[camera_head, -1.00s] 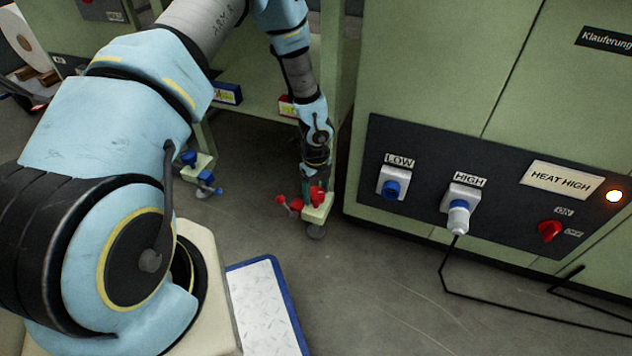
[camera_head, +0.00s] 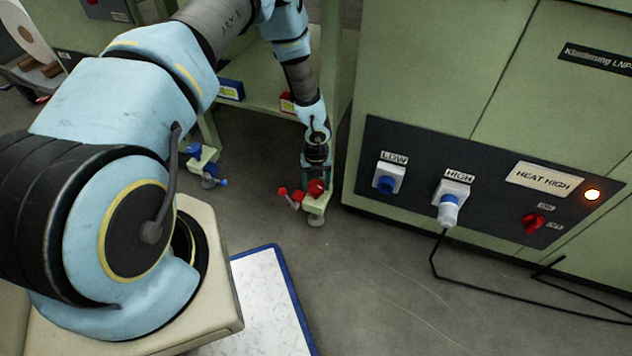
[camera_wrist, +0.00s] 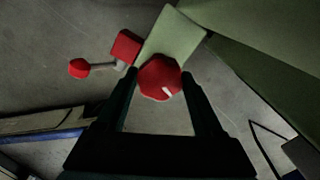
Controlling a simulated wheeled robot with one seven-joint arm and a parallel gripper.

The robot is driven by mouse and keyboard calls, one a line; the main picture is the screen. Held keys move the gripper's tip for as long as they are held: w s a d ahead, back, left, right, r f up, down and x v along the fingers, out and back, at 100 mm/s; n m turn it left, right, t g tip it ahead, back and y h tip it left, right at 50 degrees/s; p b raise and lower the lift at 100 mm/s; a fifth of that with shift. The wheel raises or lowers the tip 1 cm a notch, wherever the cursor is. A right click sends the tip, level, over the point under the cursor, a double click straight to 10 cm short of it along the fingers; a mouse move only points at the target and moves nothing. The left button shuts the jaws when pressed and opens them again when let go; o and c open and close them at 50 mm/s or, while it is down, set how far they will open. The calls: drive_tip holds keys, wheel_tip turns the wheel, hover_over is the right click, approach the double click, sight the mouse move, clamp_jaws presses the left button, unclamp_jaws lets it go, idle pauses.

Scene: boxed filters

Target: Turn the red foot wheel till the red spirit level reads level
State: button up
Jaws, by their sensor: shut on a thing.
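The red foot wheel (camera_wrist: 160,78) is a faceted red knob with a white mark, on a pale green foot plate (camera_wrist: 174,36). My gripper (camera_wrist: 161,84) is shut on it, one dark finger on each side. In the head view the wheel (camera_head: 316,187) shows at the end of my arm, low by the bench leg. The red spirit level (camera_head: 287,103) is on the bench's lower shelf edge, partly hidden behind my arm. Its reading is too small to tell.
A red block (camera_wrist: 127,46) with a ball-ended lever (camera_wrist: 78,68) sits beside the wheel. A blue foot assembly (camera_head: 205,165) and blue level (camera_head: 230,89) are to the left. A green cabinet (camera_head: 430,60) stands close on the right, with a cable on the floor.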

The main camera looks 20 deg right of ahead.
idle(0.4)
drive_tip(key=o, duration=1.4)
drive_tip(key=shift+c, duration=0.2)
drive_tip(key=shift+f, duration=0.1)
